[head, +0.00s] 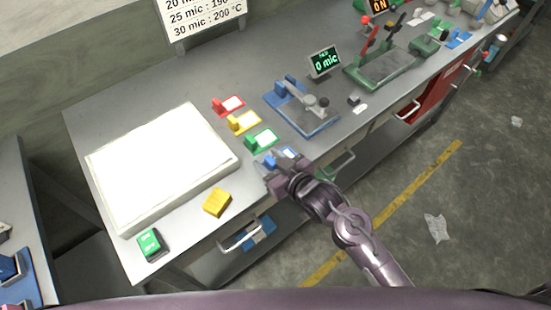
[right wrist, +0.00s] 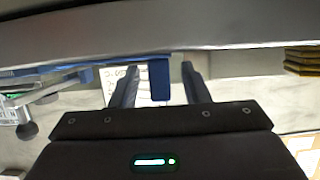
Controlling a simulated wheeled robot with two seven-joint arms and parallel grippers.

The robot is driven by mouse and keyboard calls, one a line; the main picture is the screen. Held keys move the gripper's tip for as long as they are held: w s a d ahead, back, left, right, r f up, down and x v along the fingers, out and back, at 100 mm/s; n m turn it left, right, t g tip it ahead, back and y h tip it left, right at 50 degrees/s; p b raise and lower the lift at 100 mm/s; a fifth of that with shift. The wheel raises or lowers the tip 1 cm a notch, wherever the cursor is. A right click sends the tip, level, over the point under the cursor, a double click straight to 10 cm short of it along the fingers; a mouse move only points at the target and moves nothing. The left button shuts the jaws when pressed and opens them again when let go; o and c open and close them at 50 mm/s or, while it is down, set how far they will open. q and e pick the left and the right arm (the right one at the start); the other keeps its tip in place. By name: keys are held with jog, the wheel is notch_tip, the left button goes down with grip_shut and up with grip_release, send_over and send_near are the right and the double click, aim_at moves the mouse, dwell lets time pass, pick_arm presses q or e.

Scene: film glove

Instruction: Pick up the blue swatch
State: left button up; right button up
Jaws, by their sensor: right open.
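The blue swatch (head: 270,162) is at the near end of a row of coloured swatches along the bench's front edge. It has an upright blue tab and a pale card, and my right gripper (head: 272,175) partly covers it in the head view. In the right wrist view the blue tab (right wrist: 158,78) shows between the two spread fingers of the right gripper (right wrist: 160,92), with space on both sides. The fingers are open and I see no grip on the tab. My left gripper is not in view.
The green swatch (head: 260,140), yellow swatch (head: 241,123) and red swatch (head: 229,105) stand close behind. A blue-based lever gauge (head: 303,112) is to the right. A white light panel (head: 160,165), yellow block (head: 217,203) and green switch box (head: 149,244) are to the left.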

jog(key=shift+x, duration=0.75)
jog(key=shift+c, duration=0.4)
grip_shut()
